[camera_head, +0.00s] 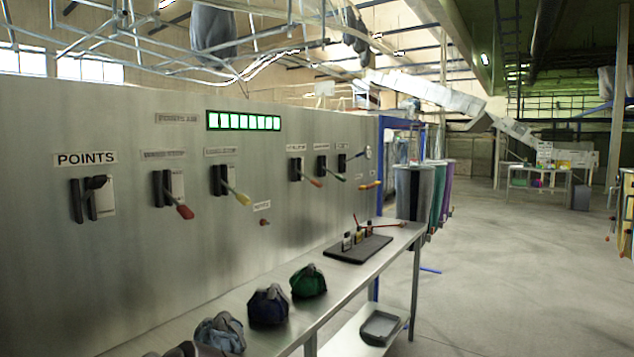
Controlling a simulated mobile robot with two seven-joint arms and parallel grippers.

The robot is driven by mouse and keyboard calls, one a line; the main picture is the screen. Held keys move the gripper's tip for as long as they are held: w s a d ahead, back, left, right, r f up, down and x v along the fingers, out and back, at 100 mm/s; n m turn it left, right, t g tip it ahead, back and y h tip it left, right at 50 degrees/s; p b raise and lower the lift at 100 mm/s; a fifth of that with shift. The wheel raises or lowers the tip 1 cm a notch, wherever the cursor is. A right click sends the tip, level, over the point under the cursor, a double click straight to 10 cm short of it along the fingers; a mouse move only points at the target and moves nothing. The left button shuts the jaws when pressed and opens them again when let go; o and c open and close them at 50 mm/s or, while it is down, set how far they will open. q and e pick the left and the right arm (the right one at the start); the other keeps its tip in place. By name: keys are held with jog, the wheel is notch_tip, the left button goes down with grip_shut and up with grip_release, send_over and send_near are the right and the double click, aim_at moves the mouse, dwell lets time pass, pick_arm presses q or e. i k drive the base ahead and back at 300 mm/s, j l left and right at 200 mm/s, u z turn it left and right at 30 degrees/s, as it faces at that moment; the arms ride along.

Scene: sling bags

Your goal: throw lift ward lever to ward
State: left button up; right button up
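A grey metal panel (60,250) on the left carries several levers. A lever with a red knob (185,211) and one with a yellow knob (243,199) slant down to the right. Smaller levers with an orange-red tip (316,183) and a green tip (341,177) stick out further right. A lever with a round blue-grey end (367,152) sits near the panel's right edge. A black lever (96,183) is under the "POINTS" label. The other labels are too blurred to read, so I cannot tell which is the lift ward lever.
A metal bench (335,290) runs along the panel. It holds a green bag (308,281), a dark blue bag (268,305), a light blue bag (221,333) and a black board (358,249) with small levers. Hanging bags (413,190) stand beyond. Open floor (520,270) lies right.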

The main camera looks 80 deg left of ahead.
aim_at(97, 181)
jog(key=u, duration=3.7)
